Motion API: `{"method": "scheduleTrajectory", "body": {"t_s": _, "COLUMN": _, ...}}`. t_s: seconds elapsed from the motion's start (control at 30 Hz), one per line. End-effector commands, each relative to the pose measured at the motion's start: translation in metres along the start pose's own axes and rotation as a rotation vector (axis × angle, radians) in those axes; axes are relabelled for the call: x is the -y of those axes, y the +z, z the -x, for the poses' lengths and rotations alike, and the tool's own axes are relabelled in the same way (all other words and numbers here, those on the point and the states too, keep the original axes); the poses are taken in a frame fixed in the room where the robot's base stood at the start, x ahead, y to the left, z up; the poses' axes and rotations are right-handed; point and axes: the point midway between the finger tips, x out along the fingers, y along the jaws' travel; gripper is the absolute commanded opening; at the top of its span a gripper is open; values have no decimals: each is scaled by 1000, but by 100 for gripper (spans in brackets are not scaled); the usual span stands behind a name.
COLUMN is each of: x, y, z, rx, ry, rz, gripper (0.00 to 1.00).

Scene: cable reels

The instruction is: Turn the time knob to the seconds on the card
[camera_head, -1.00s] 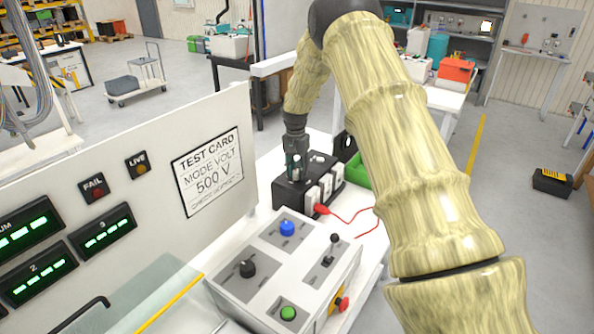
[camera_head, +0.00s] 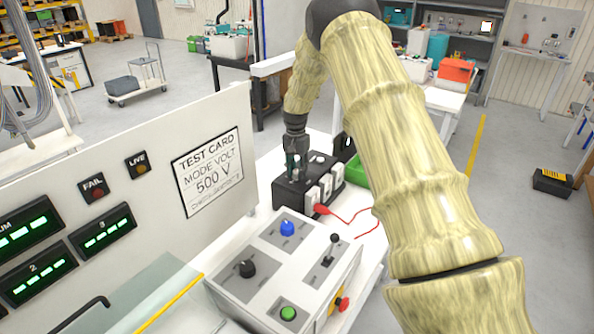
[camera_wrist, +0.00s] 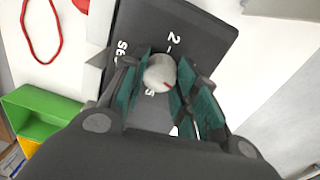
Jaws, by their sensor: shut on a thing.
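The test card (camera_head: 208,172) on the white panel reads "MODE VOLT" and "500 V"; its small bottom line is too blurred to read. A dark box (camera_head: 290,193) stands on the white table past the panel. My gripper (camera_head: 296,168) points down over this box. In the wrist view, its green-padded fingers are shut on a round pale grey knob (camera_wrist: 157,77) with a red mark on its near right part. The dark face around the knob (camera_wrist: 195,40) shows white characters, including a "2" beyond the knob. Other markings are partly hidden by the fingers.
The panel stands to the left.

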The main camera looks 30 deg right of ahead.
Motion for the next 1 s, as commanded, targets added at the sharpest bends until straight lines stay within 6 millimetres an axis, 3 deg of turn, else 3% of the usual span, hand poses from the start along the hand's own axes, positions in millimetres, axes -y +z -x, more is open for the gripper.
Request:
{"method": "scheduleTrajectory", "body": {"t_s": 0.17, "x": 1, "y": -1, "z": 2, "rx": -2, "ry": -2, "rz": -6, "gripper": 6}}
{"method": "scheduleTrajectory", "body": {"t_s": 0.2, "x": 1, "y": -1, "z": 2, "rx": -2, "ry": -2, "rz": -6, "gripper": 32}}
{"method": "scheduleTrajectory", "body": {"t_s": 0.33, "x": 1, "y": 0, "z": 2, "rx": -1, "ry": -1, "rz": -6, "gripper": 52}}
{"method": "scheduleTrajectory", "body": {"t_s": 0.73, "x": 0, "y": 0, "z": 5, "rx": -1, "ry": -1, "rz": -6, "gripper": 52}}
{"method": "scheduleTrajectory", "body": {"t_s": 1.0, "x": 1, "y": -1, "z": 46, "rx": -3, "ry": -2, "rz": -6, "gripper": 52}}
